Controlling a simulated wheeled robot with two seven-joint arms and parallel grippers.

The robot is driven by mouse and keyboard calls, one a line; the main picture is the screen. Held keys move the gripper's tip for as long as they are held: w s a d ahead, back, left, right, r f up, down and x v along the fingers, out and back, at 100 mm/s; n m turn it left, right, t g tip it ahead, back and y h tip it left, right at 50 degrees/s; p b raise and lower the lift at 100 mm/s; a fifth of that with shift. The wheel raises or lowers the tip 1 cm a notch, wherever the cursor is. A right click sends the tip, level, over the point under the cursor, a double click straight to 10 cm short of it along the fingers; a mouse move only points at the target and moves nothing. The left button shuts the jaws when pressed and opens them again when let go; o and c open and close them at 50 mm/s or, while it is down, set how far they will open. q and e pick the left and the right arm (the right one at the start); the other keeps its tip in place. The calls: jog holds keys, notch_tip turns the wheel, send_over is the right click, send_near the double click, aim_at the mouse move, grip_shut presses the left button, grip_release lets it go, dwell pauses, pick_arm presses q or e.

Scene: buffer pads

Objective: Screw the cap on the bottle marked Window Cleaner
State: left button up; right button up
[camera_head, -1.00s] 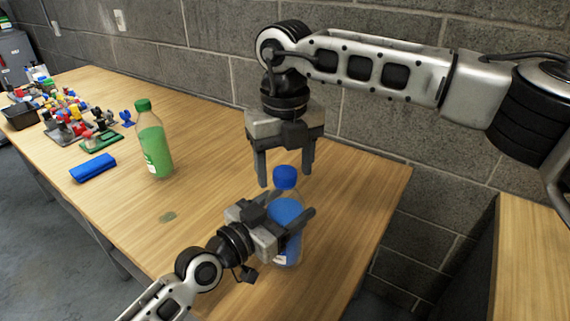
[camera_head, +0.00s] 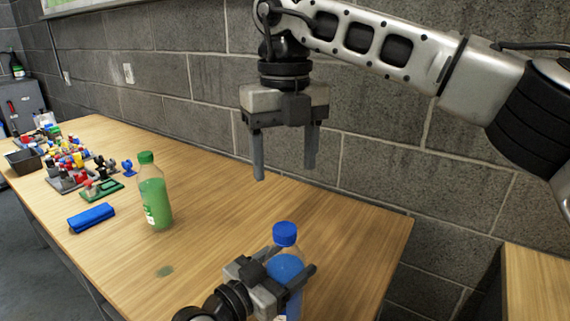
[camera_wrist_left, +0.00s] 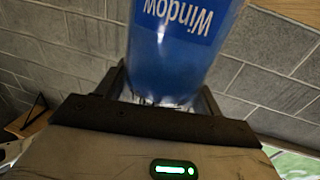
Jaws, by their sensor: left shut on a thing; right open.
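The clear bottle with blue liquid (camera_head: 284,267) stands on the table near its right end. Its blue cap (camera_head: 285,233) sits on top of the neck; I cannot tell how tight it is. My left gripper (camera_head: 293,271) is shut around the bottle's body from the left. In the left wrist view the bottle (camera_wrist_left: 178,65) is between the fingers, and its blue label reads "Window" upside down; the rest of the label is out of view. My right gripper (camera_head: 285,171) points down, open and empty, with a clear gap above the cap.
A green bottle (camera_head: 154,200) with a green cap stands on the wooden table (camera_head: 215,225) to the left. A blue case (camera_head: 91,217), small coloured parts (camera_head: 70,160) and a dark bin (camera_head: 24,161) lie farther left. A block wall (camera_head: 385,130) runs behind.

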pick_arm(q)
jog(key=o, duration=2)
jog(key=shift+c, duration=0.2)
jog(key=b+v, duration=0.2)
jog(key=v, duration=1.4)
jog(key=shift+s, duration=0.1)
